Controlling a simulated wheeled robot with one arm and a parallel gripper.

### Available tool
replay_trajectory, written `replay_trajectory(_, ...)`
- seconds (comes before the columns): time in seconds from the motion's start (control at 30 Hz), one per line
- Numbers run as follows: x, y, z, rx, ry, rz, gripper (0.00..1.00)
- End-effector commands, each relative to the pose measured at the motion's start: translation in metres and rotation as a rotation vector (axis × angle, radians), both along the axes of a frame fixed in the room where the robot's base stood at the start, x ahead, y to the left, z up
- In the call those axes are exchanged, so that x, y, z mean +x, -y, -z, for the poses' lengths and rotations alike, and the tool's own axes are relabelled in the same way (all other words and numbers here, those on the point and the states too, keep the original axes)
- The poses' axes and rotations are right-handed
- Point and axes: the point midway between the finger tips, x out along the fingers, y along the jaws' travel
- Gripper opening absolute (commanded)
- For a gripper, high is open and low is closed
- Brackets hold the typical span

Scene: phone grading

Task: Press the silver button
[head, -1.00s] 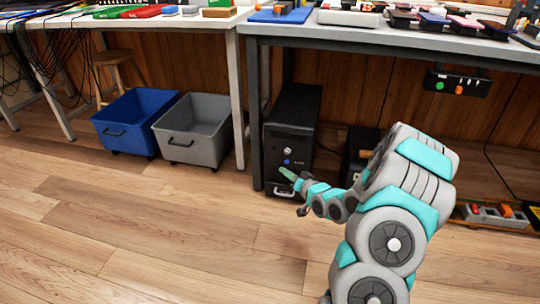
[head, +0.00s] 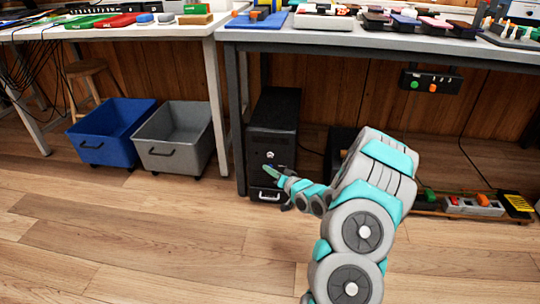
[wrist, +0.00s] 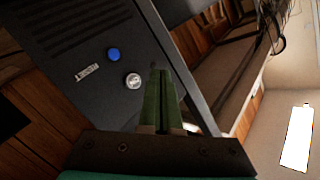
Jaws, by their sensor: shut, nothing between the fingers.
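The silver button (wrist: 133,80) is a small round metal knob on the front of a black cabinet (head: 272,125). In the wrist view it sits just left of my fingertips, near a blue button (wrist: 113,54) and a small white label. In the head view the silver button (head: 270,154) shows small, just above my gripper (head: 267,168). My gripper's green fingers also show in the wrist view (wrist: 157,72); they are shut and empty. They are in front of the cabinet face; I cannot tell whether they touch it.
The cabinet stands on the wood floor under the grey-topped table (head: 350,40), beside its left leg. A grey bin (head: 175,150) and a blue bin (head: 105,150) stand to the left. A box with green and orange buttons (head: 430,82) hangs under the table. Open floor lies in front.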

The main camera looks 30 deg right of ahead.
Motion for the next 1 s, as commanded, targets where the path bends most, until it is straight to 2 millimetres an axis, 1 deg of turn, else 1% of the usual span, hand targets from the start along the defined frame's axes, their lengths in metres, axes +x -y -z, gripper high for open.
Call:
replay_trajectory(0.13, 0.017, 0.011, -0.001, -0.004, 0.002, -0.001, 0.00)
replay_trajectory(0.4, 0.036, 0.025, -0.002, -0.003, 0.000, 0.000, 0.00)
replay_trajectory(0.6, 0.039, 0.026, 0.000, 0.000, -0.001, 0.000, 0.00)
replay_trajectory(1.0, 0.039, 0.027, 0.000, -0.001, 0.000, 0.001, 0.00)
